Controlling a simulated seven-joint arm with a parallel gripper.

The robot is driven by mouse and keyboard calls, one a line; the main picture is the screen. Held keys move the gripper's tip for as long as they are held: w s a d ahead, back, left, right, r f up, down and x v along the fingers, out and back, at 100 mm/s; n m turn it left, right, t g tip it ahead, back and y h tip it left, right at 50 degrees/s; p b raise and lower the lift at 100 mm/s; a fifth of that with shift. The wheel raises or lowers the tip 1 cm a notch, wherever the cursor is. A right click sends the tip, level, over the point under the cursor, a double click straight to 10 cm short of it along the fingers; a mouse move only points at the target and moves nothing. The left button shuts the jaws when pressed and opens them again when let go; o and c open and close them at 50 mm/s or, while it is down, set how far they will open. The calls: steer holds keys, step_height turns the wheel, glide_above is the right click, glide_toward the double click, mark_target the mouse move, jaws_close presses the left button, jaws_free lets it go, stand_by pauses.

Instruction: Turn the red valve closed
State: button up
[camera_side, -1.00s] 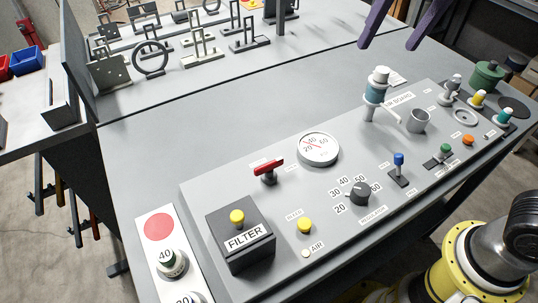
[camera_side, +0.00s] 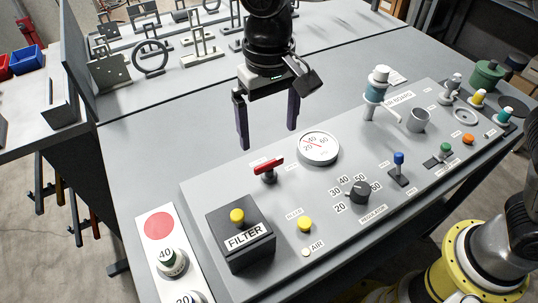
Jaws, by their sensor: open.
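The red valve (camera_side: 268,167) is a small red lever handle on a dark stem, on the grey control panel (camera_side: 330,225). It stands between the white round gauge and the black filter box. The lever slants a little up to the right in the picture. My gripper (camera_side: 268,138) hangs above and behind the valve, with its two dark purple fingers spread wide and pointing down. Nothing is between the fingers. They appear apart from the valve and the panel.
The gauge (camera_side: 318,147) stands close right of the valve, and the filter box (camera_side: 240,232) with its yellow knob is in front left. A black regulator knob (camera_side: 359,191), yellow bleed button (camera_side: 305,224) and blue-topped toggle (camera_side: 398,163) are to the right.

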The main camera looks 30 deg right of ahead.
mark_target(269, 162)
step_height(269, 162, down, 8)
steer(key=shift+f, duration=0.25)
steer(key=c, duration=1.2)
steer(key=shift+o, duration=0.2)
